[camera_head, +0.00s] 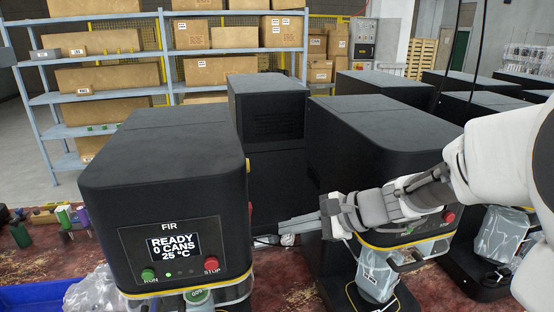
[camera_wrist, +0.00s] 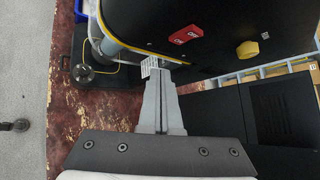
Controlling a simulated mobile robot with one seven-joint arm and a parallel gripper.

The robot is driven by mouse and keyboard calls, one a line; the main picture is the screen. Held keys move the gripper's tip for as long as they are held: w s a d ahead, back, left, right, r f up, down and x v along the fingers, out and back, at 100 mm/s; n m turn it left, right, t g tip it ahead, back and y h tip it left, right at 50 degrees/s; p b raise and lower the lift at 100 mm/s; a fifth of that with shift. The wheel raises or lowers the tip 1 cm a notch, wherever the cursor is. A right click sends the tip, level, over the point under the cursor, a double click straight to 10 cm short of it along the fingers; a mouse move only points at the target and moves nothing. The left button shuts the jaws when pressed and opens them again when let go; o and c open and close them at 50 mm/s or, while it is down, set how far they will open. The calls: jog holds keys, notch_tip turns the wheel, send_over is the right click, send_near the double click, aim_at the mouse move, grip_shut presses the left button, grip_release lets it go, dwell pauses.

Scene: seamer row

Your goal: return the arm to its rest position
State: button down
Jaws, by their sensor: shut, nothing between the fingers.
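My white arm (camera_head: 508,150) reaches in from the right edge in the head view. My gripper (camera_head: 284,229) points left, between the black machine labelled FIR (camera_head: 168,190) and the black machine to its right (camera_head: 372,140). Its grey fingers are together with nothing between them.
The FIR machine's screen (camera_head: 174,247) reads "READY 0 CANS 25 °C", with a green RUN button (camera_head: 148,275) and a red STOP button (camera_head: 211,264). Shelves with cardboard boxes (camera_head: 105,76) stand behind. A blue bin (camera_head: 35,296) is at lower left. More black machines stand at right.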

jog(key=s+d+r+n+h, duration=0.1)
jog(key=s+d+n+h, duration=0.4)
jog(key=s, duration=0.5)
jog(key=s+d+r+n+t+h, duration=0.1)
jog(key=s+d+r+n+h, duration=0.1)
jog(key=s+d+n+h, duration=0.3)
jog(key=s+d+n, duration=0.2)
jog(key=s+n, duration=0.1)
jog(key=s, duration=0.1)
jog(key=shift+s+d+n+h+p, duration=0.3)
jog(key=shift+s+d+h+p, duration=0.05)
jog(key=shift+s+d+h, duration=0.05)
